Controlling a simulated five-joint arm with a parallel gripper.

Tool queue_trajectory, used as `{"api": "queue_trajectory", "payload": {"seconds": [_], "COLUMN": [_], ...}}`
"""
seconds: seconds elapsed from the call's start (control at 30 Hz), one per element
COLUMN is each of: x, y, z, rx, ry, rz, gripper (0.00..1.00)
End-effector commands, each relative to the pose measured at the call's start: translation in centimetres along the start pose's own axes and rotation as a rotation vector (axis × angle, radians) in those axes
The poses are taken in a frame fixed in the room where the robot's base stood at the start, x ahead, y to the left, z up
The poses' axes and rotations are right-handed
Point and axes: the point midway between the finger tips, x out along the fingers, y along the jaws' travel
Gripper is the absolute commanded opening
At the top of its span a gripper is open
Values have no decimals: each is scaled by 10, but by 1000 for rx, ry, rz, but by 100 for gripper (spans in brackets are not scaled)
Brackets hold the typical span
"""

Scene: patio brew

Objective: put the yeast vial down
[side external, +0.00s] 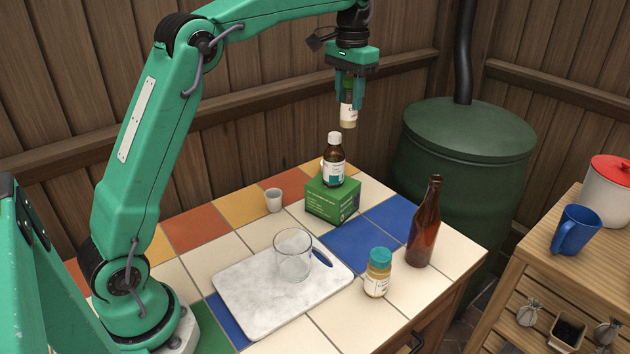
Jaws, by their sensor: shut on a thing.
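My gripper (350,106) is shut on the yeast vial (348,116), a small container with a white label and a pale yellowish lower end. It hangs roughly upright in the air, above the far part of the tiled table (232,260). The jaws hide most of its upper part. In the picture it is above a brown bottle (334,150) with a white cap, which stands on a green box (327,207). A clear gap shows between the vial and that bottle's cap.
A glass (293,262) stands on a marble board (250,306). A teal-lidded jar (377,280), a tall brown bottle (423,235) and a small whitish cup (273,200) stand on the table. Bare tiles lie left of the board and around the blue patch (362,246).

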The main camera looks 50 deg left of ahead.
Motion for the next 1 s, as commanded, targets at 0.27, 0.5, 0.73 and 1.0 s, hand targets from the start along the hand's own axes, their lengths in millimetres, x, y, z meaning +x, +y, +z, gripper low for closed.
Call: {"api": "queue_trajectory", "payload": {"seconds": [0.27, 0.5, 0.73, 1.0], "x": [8, 19, 29, 36], "y": [24, 48, 65, 77], "z": [-39, -65, -80, -87], "rx": [8, 13, 17, 19], "ry": [0, 0, 0, 0], "rz": [0, 0, 0, 0], "gripper": [13, 13, 13, 13]}}
